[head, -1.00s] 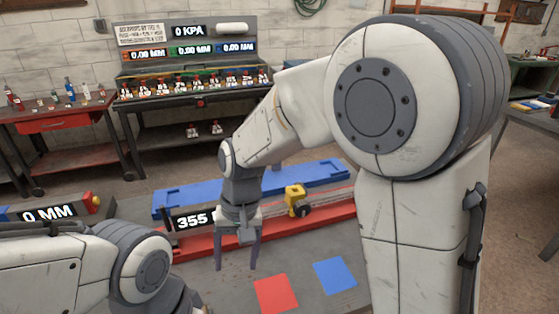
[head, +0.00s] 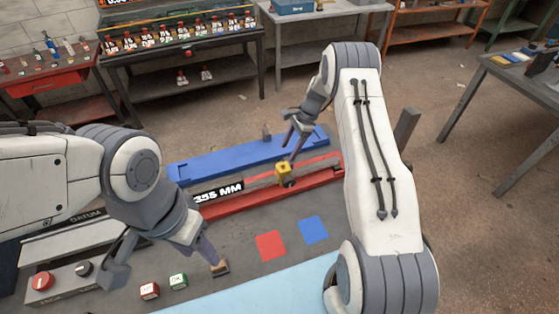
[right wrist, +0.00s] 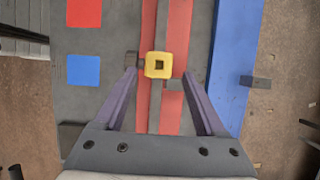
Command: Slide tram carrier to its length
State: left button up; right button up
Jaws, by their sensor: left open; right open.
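The tram carrier is a yellow block (head: 285,174) with a dark square hole, sitting on the red rail (head: 240,201); it also shows in the right wrist view (right wrist: 158,65). A sign on the rail (head: 218,192) reads 355 MM. My right gripper (head: 291,150) is open just above the carrier in the head view. In the right wrist view the carrier lies between the two fingertips of my right gripper (right wrist: 158,76), with gaps at both sides. My left gripper (head: 165,268) is open at the front left of the bench, away from the carrier.
A blue tray (head: 235,158) lies behind the rail. A red square (head: 270,245) and a blue square (head: 313,230) lie in front. A box with a red button (head: 42,282) stands at the left.

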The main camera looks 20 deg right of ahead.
aim_at(279, 168)
jog(key=b+x, duration=0.4)
jog(key=x, duration=0.6)
jog(key=shift+f, duration=0.15)
jog(key=shift+c, duration=0.3)
jog(key=c, duration=1)
jog(key=a+b, duration=0.2)
jog(key=a, duration=0.4)
jog(key=shift+c, duration=0.2)
jog(key=shift+s+a, duration=0.1)
jog(key=shift+a, duration=0.3)
